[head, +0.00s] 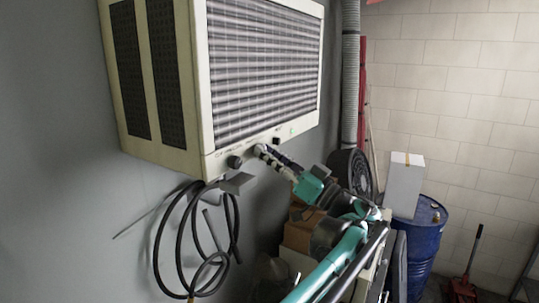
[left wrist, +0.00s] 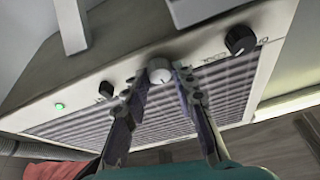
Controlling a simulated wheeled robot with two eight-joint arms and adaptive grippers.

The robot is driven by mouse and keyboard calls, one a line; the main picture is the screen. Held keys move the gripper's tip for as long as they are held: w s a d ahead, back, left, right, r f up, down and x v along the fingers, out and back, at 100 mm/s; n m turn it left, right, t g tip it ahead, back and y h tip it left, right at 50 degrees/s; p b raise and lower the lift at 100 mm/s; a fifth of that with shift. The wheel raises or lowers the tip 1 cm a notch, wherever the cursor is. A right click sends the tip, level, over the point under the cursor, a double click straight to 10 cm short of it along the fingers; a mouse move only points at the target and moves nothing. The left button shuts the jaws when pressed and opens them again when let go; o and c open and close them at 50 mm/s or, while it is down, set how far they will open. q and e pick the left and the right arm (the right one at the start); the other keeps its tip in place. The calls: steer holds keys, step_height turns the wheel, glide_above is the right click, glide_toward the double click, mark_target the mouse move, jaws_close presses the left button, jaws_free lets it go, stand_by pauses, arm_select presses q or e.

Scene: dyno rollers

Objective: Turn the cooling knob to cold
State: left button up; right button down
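A cream cooling unit (head: 202,90) with a slatted grille hangs on the wall at the upper left. Its control edge carries a black knob (head: 234,161), which also shows at the right in the left wrist view (left wrist: 239,40). A pale grey knob (left wrist: 160,72) sits in the middle, with a smaller black knob (left wrist: 106,89) to its left. I cannot read which is the cooling knob. My left gripper (left wrist: 160,76) is open, its fingertips on either side of the grey knob with narrow gaps; contact is unclear. In the head view the gripper (head: 262,152) hides this knob. My right gripper is not in view.
A green light (left wrist: 59,106) glows on the panel. Black cables (head: 160,240) hang below the unit. A grey duct (head: 350,80), a round fan (head: 350,172), a white box (head: 404,185) on a blue barrel (head: 424,240) and cardboard boxes (head: 297,236) stand to the right.

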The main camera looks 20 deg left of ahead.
arm_select(q)
jaws_close()
steer(key=shift+m, duration=0.4)
steer(key=shift+s+r+m+t+h+p, duration=0.15)
steer(key=shift+m+t+h+p, duration=0.8)
steer(key=shift+m, duration=2.5)
steer(key=shift+s+r+m+t+h+p, duration=0.1)
steer(key=shift+m+t+h+p, duration=0.8)
steer(key=shift+m, duration=2.6)
steer(key=shift+s+r+m+t+h+p, duration=0.15)
steer(key=shift+m+t+h, duration=0.3)
steer(key=shift+m+h, duration=2.05)
steer(key=shift+w+m+y, duration=0.1)
steer(key=shift+m+y, duration=0.75)
steer(key=shift+m, duration=0.2)
steer(key=o, duration=0.7)
jaws_free()
